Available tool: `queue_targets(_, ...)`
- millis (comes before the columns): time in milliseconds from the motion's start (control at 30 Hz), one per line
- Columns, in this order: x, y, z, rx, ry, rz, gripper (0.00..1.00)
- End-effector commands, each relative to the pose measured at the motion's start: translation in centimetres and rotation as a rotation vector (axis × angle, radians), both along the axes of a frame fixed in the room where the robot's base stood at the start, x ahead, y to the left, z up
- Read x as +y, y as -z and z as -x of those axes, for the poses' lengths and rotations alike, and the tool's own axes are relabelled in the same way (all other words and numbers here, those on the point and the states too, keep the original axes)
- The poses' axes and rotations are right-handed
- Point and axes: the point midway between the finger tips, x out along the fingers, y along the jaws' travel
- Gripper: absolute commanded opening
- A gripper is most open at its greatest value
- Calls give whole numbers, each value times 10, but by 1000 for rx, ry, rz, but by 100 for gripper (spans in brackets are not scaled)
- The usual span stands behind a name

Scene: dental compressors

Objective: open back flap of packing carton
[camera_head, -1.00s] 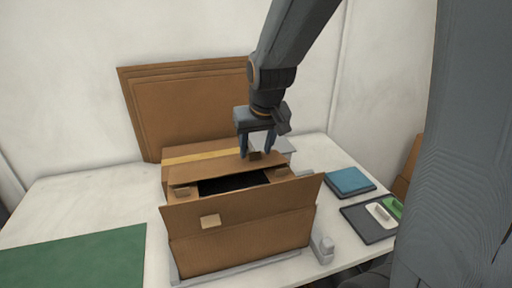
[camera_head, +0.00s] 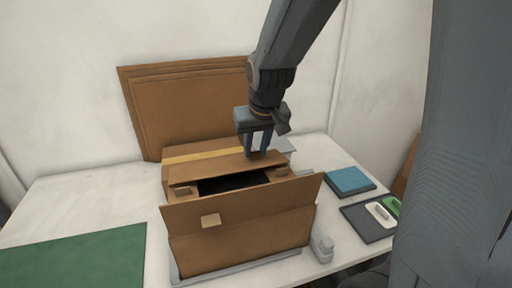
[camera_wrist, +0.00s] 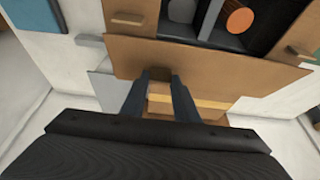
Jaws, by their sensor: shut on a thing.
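The brown packing carton (camera_head: 240,240) stands on the table with its front flap (camera_head: 270,205) folded outward. Its back flap (camera_head: 205,174) lies at the rear of the dark opening, covering part of it. The flap also shows in the wrist view (camera_wrist: 215,60). My gripper (camera_head: 256,154) is at the back flap, right of its middle, with its fingers pointing down.
Flat cardboard sheets (camera_head: 185,105) lean on the wall behind the carton. A green mat (camera_head: 75,255) lies at left. A blue item (camera_head: 349,180) and a dark tray (camera_head: 365,222) lie at right. Dark and orange contents (camera_wrist: 240,20) show inside the carton.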

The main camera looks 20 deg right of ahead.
Motion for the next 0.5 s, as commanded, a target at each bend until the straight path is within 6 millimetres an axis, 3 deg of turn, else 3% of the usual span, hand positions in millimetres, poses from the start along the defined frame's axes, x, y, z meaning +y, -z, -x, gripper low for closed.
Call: queue_targets(500,0,-3,-2,36,0,0,0)
